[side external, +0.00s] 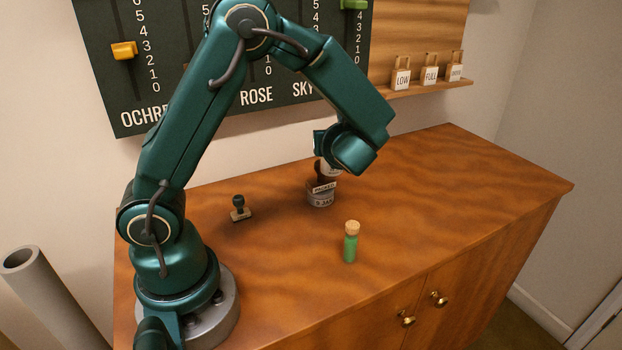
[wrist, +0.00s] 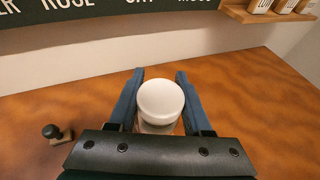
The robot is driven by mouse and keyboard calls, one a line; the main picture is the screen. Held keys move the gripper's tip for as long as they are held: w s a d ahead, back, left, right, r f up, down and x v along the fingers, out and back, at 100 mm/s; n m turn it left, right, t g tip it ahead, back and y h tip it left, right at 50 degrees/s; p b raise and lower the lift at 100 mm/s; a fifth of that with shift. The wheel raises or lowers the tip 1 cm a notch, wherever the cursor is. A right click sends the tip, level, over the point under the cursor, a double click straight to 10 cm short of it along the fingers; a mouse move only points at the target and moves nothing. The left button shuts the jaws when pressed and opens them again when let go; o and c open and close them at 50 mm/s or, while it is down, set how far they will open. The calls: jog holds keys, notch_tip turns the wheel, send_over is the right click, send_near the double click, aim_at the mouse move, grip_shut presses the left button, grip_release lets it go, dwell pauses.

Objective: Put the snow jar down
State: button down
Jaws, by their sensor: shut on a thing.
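The jar (wrist: 160,98) has a round white lid and sits between the two fingers of my gripper (wrist: 158,80) in the wrist view. My gripper is shut on it. In the side view, my gripper (side external: 322,174) points down over the middle of the table, and its dark finger covers part of the jar. Below the finger are a pale label and a greyish round base (side external: 320,199) with small lettering, too small to read for certain. I cannot tell whether this base is the jar's own lower part or a separate thing under it.
A green vial with a cork (side external: 350,243) stands on the wooden table (side external: 430,200), in front and to the right. A dark-handled stamp (side external: 239,209) is to the left. The table's right side is clear.

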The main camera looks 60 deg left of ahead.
jog(key=s+d+f+n+g, duration=0.2)
jog(key=s+f, duration=0.1)
jog(key=s, duration=0.7)
jog(key=shift+y, duration=0.4)
jog(key=shift+w+d+f, duration=0.1)
jog(key=shift+f, duration=1.75)
jog(key=shift+w+d+f, duration=0.1)
jog(key=shift+f, duration=1.7)
jog(key=shift+f, duration=0.15)
jog(key=shift+c, duration=1.7)
grip_release()
